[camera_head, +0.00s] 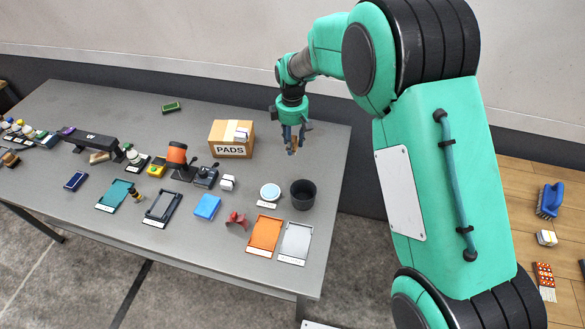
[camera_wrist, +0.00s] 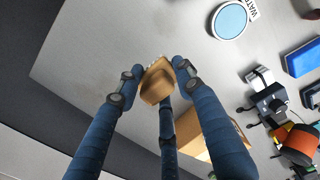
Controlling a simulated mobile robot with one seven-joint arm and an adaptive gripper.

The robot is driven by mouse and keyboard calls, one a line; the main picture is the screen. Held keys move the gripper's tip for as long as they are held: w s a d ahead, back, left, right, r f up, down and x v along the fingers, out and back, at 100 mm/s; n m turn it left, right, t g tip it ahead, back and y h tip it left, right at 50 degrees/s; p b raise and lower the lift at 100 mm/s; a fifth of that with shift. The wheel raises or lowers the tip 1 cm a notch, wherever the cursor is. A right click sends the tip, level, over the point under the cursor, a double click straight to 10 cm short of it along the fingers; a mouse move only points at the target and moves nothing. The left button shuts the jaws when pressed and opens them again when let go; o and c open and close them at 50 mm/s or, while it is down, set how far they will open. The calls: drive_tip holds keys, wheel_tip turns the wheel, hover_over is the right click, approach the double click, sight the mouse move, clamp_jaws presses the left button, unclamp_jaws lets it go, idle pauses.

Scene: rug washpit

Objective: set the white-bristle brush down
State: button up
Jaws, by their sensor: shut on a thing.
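The white-bristle brush shows in the wrist view as a tan wooden block (camera_wrist: 157,83) with a thin strip of pale bristles at its far edge. My gripper (camera_wrist: 155,77) is shut on it, with the blue fingers on either side of the block. In the head view my gripper (camera_head: 291,140) points down over the back right part of the grey table (camera_head: 325,150). Only a small brown bit of the brush (camera_head: 291,151) shows below the fingers there. I cannot tell how high the brush is above the table top.
A cardboard box marked PADS (camera_head: 231,148) stands left of my gripper. A black bowl (camera_head: 303,194) and a round blue-topped dish (camera_head: 270,192) stand nearer the front. Orange (camera_head: 265,234) and grey (camera_head: 295,241) trays lie at the front right. The table's back right corner is clear.

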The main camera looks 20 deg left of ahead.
drive_tip(key=shift+f+b, duration=0.6)
drive_tip(key=shift+f, duration=2.55)
drive_tip(key=shift+f+b, duration=0.4)
drive_tip(key=shift+f, duration=1.45)
drive_tip(key=shift+f, duration=0.15)
drive_tip(key=o, duration=1.2)
wheel_tip(320, 180, up, 12)
drive_tip(key=shift+r+p, duration=0.15)
drive_tip(key=shift+p, duration=1.1)
